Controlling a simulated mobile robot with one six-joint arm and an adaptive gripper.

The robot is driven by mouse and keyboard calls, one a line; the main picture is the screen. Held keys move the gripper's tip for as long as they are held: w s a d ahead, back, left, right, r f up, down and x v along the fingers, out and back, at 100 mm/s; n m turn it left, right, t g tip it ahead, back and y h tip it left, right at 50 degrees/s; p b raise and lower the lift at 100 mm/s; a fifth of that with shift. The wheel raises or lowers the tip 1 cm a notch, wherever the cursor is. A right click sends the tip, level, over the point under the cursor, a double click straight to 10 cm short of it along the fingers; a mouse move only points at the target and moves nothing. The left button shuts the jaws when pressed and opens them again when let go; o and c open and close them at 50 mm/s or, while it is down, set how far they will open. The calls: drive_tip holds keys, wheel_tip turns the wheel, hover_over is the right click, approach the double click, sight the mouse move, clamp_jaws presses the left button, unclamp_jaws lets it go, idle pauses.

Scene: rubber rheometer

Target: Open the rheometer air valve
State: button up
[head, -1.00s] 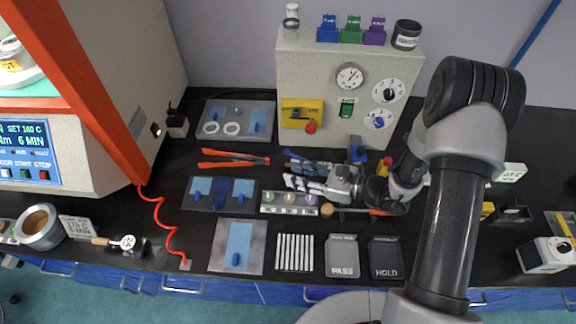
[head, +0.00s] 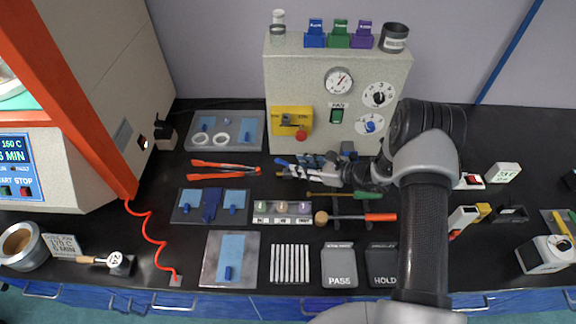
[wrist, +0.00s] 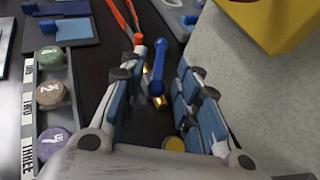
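In the wrist view the air valve shows as a blue lever handle (wrist: 157,66) with brass parts around its lower end, low over the dark bench in front of the grey cabinet. My gripper (wrist: 162,58) is open, with one blue-padded finger on each side of the handle; I cannot tell whether either touches it. In the head view my gripper (head: 300,168) reaches left along the foot of the grey cabinet (head: 350,108).
Orange-handled tongs (head: 222,169) lie left of the fingertips. A rack (head: 283,219) with several round samples and a mallet (head: 345,217) lie in front. A yellow panel (head: 291,121) with a red knob sits on the cabinet above.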

sight(288, 164)
drive_tip(key=b+x, duration=0.1)
drive_tip(key=x, duration=0.5)
drive_tip(key=shift+c, duration=0.2)
clamp_jaws()
